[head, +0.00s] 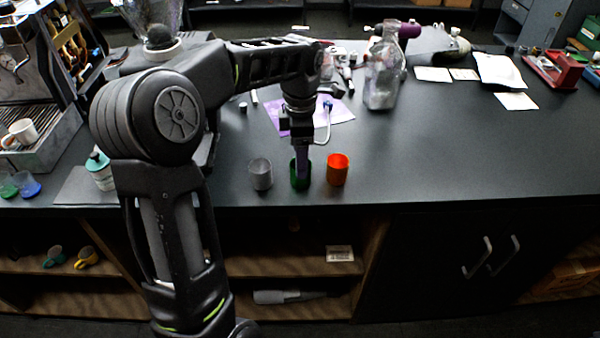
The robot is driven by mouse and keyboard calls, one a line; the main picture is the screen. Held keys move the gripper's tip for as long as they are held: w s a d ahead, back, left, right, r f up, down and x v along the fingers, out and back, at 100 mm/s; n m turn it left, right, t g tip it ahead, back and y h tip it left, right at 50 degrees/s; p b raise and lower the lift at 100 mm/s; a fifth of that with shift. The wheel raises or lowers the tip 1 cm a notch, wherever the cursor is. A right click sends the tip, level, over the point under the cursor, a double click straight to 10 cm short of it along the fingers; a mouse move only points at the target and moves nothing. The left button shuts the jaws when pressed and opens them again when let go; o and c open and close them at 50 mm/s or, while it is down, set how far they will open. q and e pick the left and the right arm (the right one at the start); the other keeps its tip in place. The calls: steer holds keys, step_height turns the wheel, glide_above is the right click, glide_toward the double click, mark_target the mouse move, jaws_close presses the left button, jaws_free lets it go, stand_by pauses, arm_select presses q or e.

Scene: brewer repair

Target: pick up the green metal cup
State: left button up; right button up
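The green metal cup (299,182) stands upright near the front edge of the dark counter, between a grey cup (261,174) and an orange-red cup (337,170). My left gripper (302,168) points straight down at the green cup. Its fingers overlap the cup's opening and seem to reach into it or over its rim. They hide part of the cup, and I cannot tell whether they are closed on its wall. My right gripper is not in view.
The neighbouring cups stand close on both sides. Behind are a purple sheet (338,112) and a clear jug (382,85). An espresso machine (35,80) and a teal-lidded jar (100,170) are at the left.

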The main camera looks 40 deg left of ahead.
arm_select(q)
steer(key=shift+f, duration=0.2)
steer(key=shift+w+f+p, duration=0.1)
steer(key=shift+f+p, duration=0.75)
steer(key=shift+f, duration=1.75)
steer(key=c, duration=1.5)
steer(key=shift+o, duration=0.2)
steer(key=shift+r, duration=0.15)
step_height(320, 180, up, 10)
steer(key=b, duration=0.1)
steer(key=shift+b, duration=0.3)
